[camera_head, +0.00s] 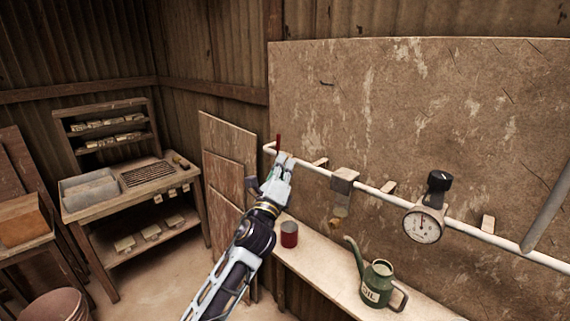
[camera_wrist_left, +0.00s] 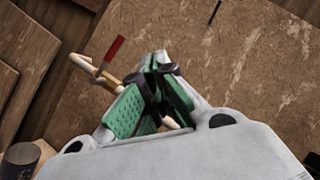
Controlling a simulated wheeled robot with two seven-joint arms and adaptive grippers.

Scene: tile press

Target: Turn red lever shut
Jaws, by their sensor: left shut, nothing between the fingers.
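The red lever (camera_head: 278,142) stands up from the left end of the pale pipe (camera_head: 315,167) in the head view. In the left wrist view the red lever (camera_wrist_left: 115,49) shows to the left of the fingers, tilted, above the pipe end (camera_wrist_left: 85,65). My left gripper (camera_head: 284,160) is at the pipe just below and right of the lever. Its green-padded fingers (camera_wrist_left: 160,88) are shut with nothing held. The lever looks apart from the fingers, though the exact gap is hard to tell. My right gripper is not in view.
A pressure gauge (camera_head: 423,225) with a black knob and a bracket (camera_head: 343,185) sit along the pipe. Below, a shelf (camera_head: 325,265) holds a red can (camera_head: 289,234) and a green oil can (camera_head: 379,284). A workbench (camera_head: 130,195) stands at the left.

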